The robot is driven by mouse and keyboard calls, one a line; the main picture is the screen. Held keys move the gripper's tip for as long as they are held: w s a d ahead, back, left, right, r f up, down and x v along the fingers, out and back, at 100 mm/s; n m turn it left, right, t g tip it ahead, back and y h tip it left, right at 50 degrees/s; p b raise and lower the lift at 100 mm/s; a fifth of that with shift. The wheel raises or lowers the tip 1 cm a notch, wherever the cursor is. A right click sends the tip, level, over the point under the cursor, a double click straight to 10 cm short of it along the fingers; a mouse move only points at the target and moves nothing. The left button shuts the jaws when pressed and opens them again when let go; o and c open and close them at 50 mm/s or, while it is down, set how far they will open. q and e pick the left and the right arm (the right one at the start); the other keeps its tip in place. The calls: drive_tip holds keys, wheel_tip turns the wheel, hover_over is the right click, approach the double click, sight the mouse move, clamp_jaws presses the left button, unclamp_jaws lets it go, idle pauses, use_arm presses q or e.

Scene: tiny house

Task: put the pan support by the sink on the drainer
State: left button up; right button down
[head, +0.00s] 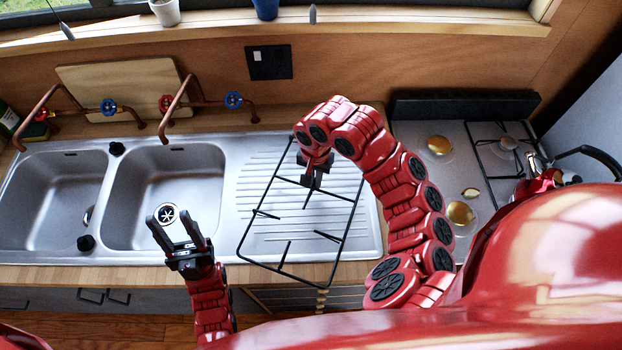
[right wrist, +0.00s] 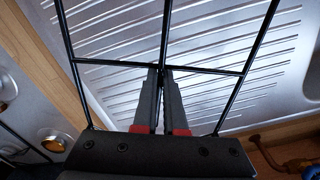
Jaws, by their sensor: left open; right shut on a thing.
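The pan support (head: 345,237) is a black wire frame over the ribbed drainer (head: 260,185) to the right of the sink basins. Its near end reaches over the wooden counter's front edge, and it lies askew to the drainer. My right gripper (head: 312,180) is shut on a bar of the pan support near its far end. In the right wrist view the fingers (right wrist: 163,85) pinch the bar (right wrist: 205,69), with the ribbed drainer (right wrist: 120,95) behind. I cannot tell whether the frame touches the drainer. My left gripper (head: 180,228) is open and empty in front of the right basin.
Two basins, the left (head: 60,200) and right (head: 190,170), have copper taps (head: 175,105) behind them. A cutting board (head: 125,85) leans on the wall. The hob (head: 460,160) at right has another pan support (head: 480,150) and bare burners.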

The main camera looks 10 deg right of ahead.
drive_tip(key=shift+w+a, duration=0.15)
drive_tip(key=shift+w, duration=0.35)
drive_tip(key=shift+w+a, duration=0.15)
drive_tip(key=shift+w, duration=0.35)
drive_tip(key=shift+w+f, duration=0.15)
drive_tip(key=shift+f, duration=1.65)
drive_tip(key=c, duration=1)
unclamp_jaws()
